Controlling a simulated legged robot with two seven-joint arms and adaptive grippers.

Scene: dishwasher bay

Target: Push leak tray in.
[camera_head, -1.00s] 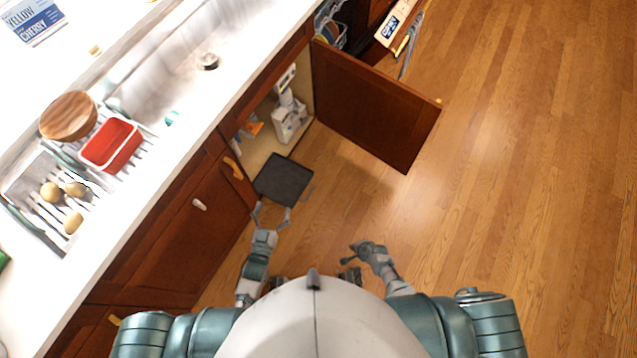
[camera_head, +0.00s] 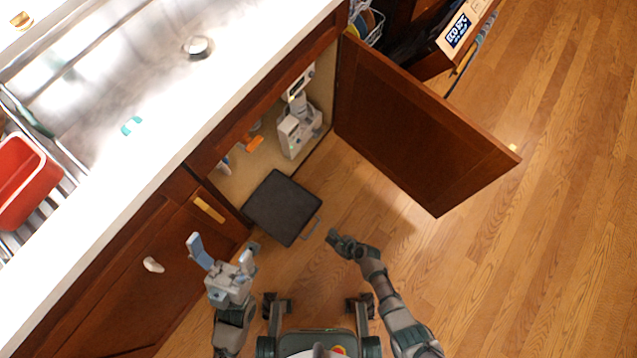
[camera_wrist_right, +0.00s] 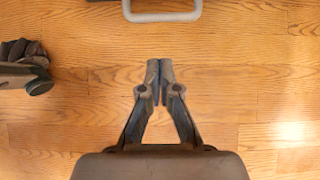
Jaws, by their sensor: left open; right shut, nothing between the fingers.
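The leak tray (camera_head: 281,207) is a dark, flat square tray with a light handle (camera_head: 311,229) on its near right edge. It sticks out of the open under-sink cabinet. In the right wrist view the handle (camera_wrist_right: 162,16) shows at the top edge, apart from my fingers. My left gripper (camera_head: 219,248) is open and empty, left of the tray in front of the closed cabinet door. My right gripper (camera_head: 333,238) is shut and empty, just right of the handle; it also shows in the right wrist view (camera_wrist_right: 159,66).
The cabinet door (camera_head: 420,125) stands wide open to the right of the tray. White and orange items (camera_head: 298,128) stand inside the cabinet. An open dishwasher (camera_head: 445,50) is beyond the door. The countertop edge runs along the left. Wooden floor is clear at the right.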

